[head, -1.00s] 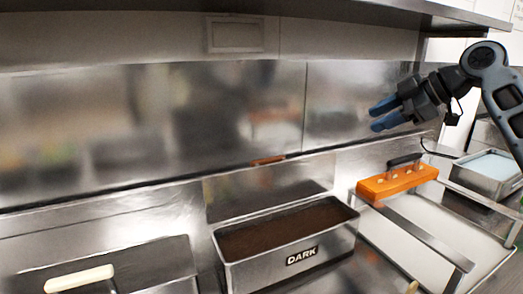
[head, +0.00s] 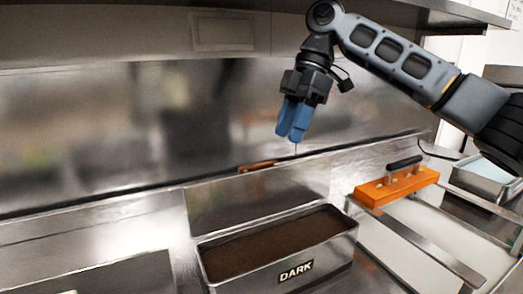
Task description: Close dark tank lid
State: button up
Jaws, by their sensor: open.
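The dark tank (head: 279,270) is a steel box with a black "DARK" label on its front, at the bottom middle of the head view. Brown contents show through its open top. Its lid (head: 255,196) looks like the steel panel standing raised along the tank's back edge. An orange strip (head: 257,166), perhaps the lid's handle, shows at the panel's top edge. My gripper (head: 289,136) points down with its blue fingers above the right part of the raised panel's top edge. It is open and empty, and appears apart from the lid; the depth between them is hard to tell.
An orange block with a black handle (head: 397,184) lies on the frame of a white-filled tray (head: 415,220) to the right. A small tank with pale blue contents (head: 490,172) stands farther right. A steel shelf (head: 400,8) hangs overhead. A steel back wall runs behind.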

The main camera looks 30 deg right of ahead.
send_over(260, 163)
jog(key=d, duration=0.2)
jog(key=shift+p, duration=0.4)
jog(key=x, duration=0.3)
jog(key=shift+w+d+f, duration=0.1)
jog(key=shift+f, duration=0.3)
jog(key=shift+a+f, duration=0.2)
jog(key=shift+f, duration=0.3)
jog(key=shift+c, duration=0.4)
grip_shut()
